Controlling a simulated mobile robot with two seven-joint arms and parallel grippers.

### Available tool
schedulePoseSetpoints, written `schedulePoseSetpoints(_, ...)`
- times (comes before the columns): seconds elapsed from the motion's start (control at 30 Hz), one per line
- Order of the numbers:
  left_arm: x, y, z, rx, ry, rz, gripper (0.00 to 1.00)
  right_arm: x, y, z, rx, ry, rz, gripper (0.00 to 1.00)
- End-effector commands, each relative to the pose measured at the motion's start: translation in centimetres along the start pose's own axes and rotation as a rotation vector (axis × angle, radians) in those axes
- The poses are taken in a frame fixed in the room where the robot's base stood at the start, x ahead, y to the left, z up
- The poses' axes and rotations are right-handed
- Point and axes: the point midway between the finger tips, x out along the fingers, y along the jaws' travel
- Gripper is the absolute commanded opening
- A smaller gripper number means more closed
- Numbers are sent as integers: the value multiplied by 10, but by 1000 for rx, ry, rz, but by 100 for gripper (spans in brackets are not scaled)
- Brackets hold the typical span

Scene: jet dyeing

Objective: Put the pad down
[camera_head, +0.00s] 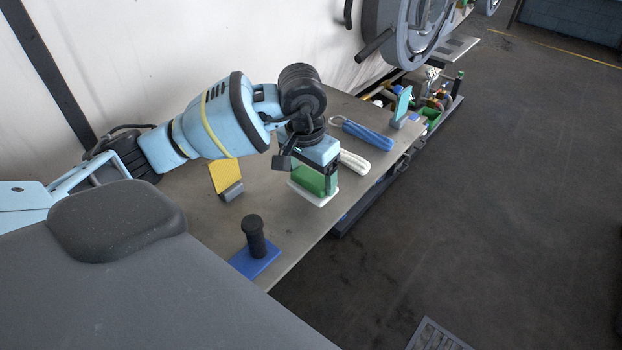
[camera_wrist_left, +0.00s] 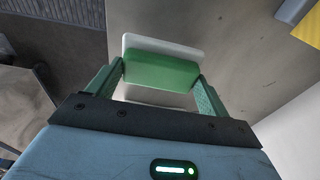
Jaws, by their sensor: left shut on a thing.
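The pad is a green block on a white base (camera_head: 316,197). It is held by my left gripper (camera_head: 320,180) over the front part of the grey table (camera_head: 205,238). In the left wrist view the pad (camera_wrist_left: 160,70) sits between the two green fingers, which press on its ends. The white base faces away from the wrist, down toward the tabletop. I cannot tell whether the base touches the table or hangs just above it. My right gripper is not in view.
A blue-based block with a black handle (camera_head: 255,236) stands near the front edge. A yellow plate in a grey holder (camera_head: 226,178) is behind it.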

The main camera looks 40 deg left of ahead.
Motion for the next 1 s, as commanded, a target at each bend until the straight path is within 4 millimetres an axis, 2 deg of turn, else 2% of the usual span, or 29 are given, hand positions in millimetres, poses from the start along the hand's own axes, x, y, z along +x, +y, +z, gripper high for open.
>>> schedulePoseSetpoints(0.13,19,0,3,1,-1,0,61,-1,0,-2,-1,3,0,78)
schedulePoseSetpoints(0.53,25,0,3,1,-1,0,61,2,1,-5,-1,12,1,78)
schedulePoseSetpoints(0.57,25,0,3,1,-1,0,81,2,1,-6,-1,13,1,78)
schedulePoseSetpoints(0.7,24,0,3,1,0,0,99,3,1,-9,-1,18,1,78)
schedulePoseSetpoints(1.0,20,0,2,0,2,0,100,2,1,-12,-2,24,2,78)
